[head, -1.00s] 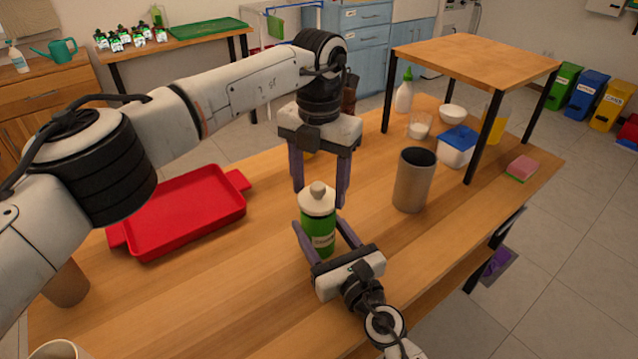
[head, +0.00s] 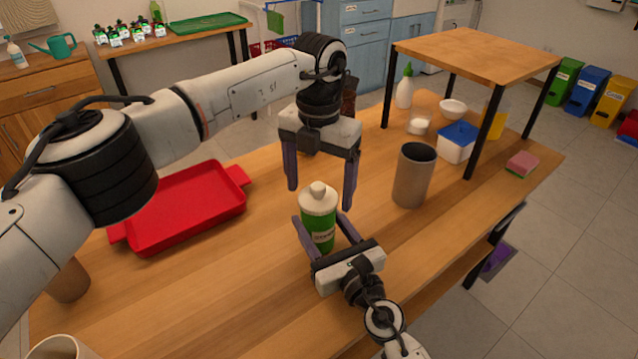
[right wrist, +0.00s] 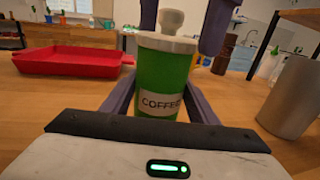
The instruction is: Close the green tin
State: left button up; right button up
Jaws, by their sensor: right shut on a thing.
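The green tin (head: 320,236) stands upright on the table with a white knobbed lid (head: 318,199) on top. In the right wrist view the tin (right wrist: 163,80) shows a "COFFEE" label, and the lid (right wrist: 169,38) sits on its rim, looking level. My right gripper (head: 321,240) is shut on the tin's body from the front. My left gripper (head: 320,190) points down above the tin, open, its fingers spread on either side of the lid knob and apart from it. Whether the lid is fully pressed down cannot be told.
A red tray (head: 185,212) lies left of the tin. A grey-brown cylinder (head: 412,178) stands to the right. A small raised wooden stand (head: 476,52) is at the back right, with a blue-lidded box (head: 457,146) beside its legs.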

pick_arm(q)
jog(key=shift+r, duration=0.1)
notch_tip(320, 180, up, 12)
dwell(0.5)
pick_arm(e)
jog(key=o, duration=1.6)
jog(key=v, duration=1)
jog(key=shift+s+d, duration=0.15)
